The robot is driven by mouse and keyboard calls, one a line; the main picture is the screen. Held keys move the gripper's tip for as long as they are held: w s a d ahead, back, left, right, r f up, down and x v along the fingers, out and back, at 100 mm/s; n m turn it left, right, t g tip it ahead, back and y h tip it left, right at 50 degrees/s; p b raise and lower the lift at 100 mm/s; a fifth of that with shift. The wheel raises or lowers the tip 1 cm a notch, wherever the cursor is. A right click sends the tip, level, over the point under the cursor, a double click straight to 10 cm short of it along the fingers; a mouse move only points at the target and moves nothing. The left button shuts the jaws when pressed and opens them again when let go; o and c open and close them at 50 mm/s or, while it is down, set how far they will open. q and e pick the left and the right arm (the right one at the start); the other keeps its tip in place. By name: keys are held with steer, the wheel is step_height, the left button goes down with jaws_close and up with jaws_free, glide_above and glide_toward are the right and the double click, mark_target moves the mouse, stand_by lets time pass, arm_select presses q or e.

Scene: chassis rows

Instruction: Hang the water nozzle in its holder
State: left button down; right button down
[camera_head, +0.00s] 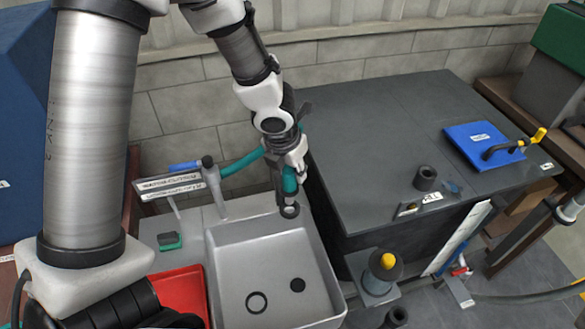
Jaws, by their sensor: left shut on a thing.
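My left gripper (291,172) is shut on the water nozzle (290,184), a teal-sleeved piece with a grey round end pointing down, above the back right corner of the sink. A teal hose runs from the nozzle to a grey tap post (214,187) behind the sink. I cannot tell for sure which part is the holder; an upright dark hollow cup (426,178) stands on the dark workbench to the right, apart from the nozzle. My right gripper is not in view.
The grey sink (218,242) is empty apart from two dark round marks. A red tray (181,290) stands left of it. The dark workbench (360,130) has a blue board (470,140) on it. A yellow-topped dark fixture (382,272) stands in front.

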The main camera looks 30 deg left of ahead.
mark_target(286, 169)
arm_select(q)
steer(key=shift+f+b, duration=2.95)
steer(key=shift+f, duration=0.25)
steer(key=c, duration=0.8)
jaws_free()
steer(key=v, duration=1.2)
